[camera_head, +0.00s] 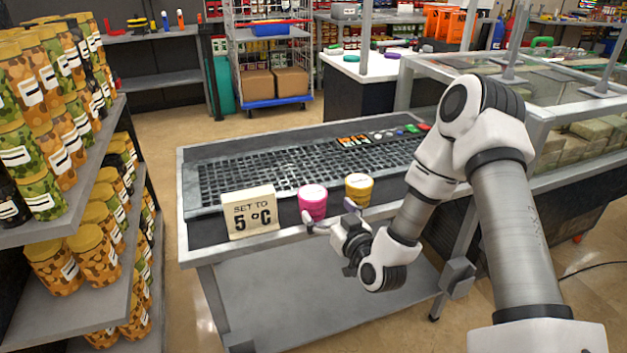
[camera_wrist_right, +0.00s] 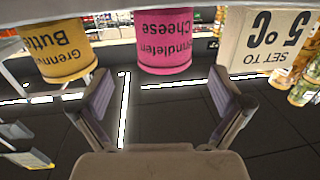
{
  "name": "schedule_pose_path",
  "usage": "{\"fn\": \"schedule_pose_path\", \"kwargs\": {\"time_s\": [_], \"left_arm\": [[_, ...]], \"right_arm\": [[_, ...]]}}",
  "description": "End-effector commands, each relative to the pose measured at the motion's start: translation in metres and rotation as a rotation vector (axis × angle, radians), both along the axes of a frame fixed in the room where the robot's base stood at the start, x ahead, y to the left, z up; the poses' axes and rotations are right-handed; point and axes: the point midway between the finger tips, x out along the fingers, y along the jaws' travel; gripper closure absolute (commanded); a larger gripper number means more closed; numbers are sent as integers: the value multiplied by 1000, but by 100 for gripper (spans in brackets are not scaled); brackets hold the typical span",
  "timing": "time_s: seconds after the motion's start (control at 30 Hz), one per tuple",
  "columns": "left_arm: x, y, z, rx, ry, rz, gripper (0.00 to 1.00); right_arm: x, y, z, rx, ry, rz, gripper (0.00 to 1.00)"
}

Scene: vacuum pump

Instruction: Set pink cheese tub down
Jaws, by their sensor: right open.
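The pink cheese tub (camera_head: 313,203) stands upright on the front strip of the metal table (camera_head: 225,249), between the sign and the yellow tub. In the right wrist view, which is upside down, the pink tub (camera_wrist_right: 164,42) is ahead of the fingers, near the middle of the gap. My right gripper (camera_head: 329,212) is open and empty at the table's front edge, close to the pink tub. Its two fingers (camera_wrist_right: 162,95) are spread wide in the wrist view, with nothing held between them. My left gripper is not in view.
A yellow tub (camera_head: 359,189) labelled butter stands right of the pink one. A "SET TO 5 °C" sign (camera_head: 250,212) stands to its left. Behind lies a black grille (camera_head: 290,168). Shelves of camouflage jars (camera_head: 60,258) stand at the left.

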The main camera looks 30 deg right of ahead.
Motion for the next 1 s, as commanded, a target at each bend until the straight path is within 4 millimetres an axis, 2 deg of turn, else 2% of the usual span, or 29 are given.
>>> {"fn": "schedule_pose_path", "kwargs": {"time_s": [0.03, 0.17, 0.3, 0.6, 0.87, 1.0], "left_arm": [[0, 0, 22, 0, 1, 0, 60], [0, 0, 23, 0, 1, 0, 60], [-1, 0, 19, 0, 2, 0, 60], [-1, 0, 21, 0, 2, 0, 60], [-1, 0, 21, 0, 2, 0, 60], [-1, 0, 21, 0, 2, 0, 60]], "right_arm": [[-8, -5, 13, 5, -10, 28, 0], [-11, -4, 9, -8, -37, 81, 0], [8, -3, 6, -12, -38, 86, 0], [56, -4, 8, -10, -39, 85, 0], [62, -5, 8, -6, -37, 83, 0], [62, -4, 8, -6, -37, 83, 50]]}}
